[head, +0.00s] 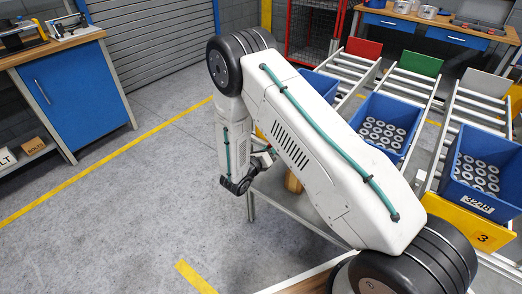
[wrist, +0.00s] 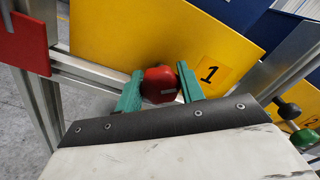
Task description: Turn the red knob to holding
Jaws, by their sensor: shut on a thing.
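The red knob (wrist: 160,85) sits on a metal rail in front of a yellow panel marked 1 (wrist: 205,50) in the wrist view. A small pale mark shows on its face. The green fingers of my gripper (wrist: 160,90) stand on either side of the knob and are shut on it. In the head view my white arm hides the knob and most of the yellow panel. The end of my gripper is only partly seen there, low beside the rail, and the knob's position label cannot be read.
A red plate (wrist: 24,42) is at the left. Blue bins with ring parts (head: 385,118) stand on roller lanes at the right. The floor at the left is clear.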

